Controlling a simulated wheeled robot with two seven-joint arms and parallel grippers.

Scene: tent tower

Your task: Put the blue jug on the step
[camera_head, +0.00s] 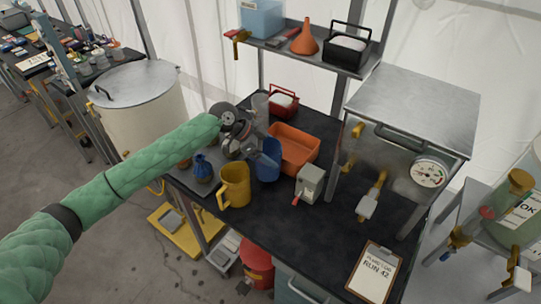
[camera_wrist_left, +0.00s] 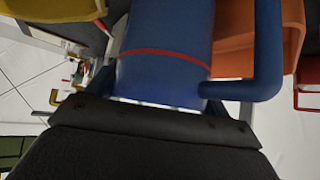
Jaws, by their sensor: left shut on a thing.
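The blue jug (camera_head: 268,166) is at the black bench, between the yellow jug and the orange bin. My left gripper (camera_head: 254,150) reaches it from the left and is shut on it. In the left wrist view the blue jug (camera_wrist_left: 165,65) fills the top middle, with a red band and its handle at the right; the dark gripper (camera_wrist_left: 160,112) is against it. I cannot tell whether its base touches the bench. A low yellow platform (camera_head: 168,222) on the floor left of the bench may be the step. My right gripper is not in view.
The yellow jug (camera_head: 234,184) and orange bin (camera_head: 296,146) stand close beside the blue jug. A small grey box (camera_head: 309,183) is to its right. A clipboard (camera_head: 374,272) lies at the front right. The bench middle is clear. A shelf (camera_head: 300,50) is above.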

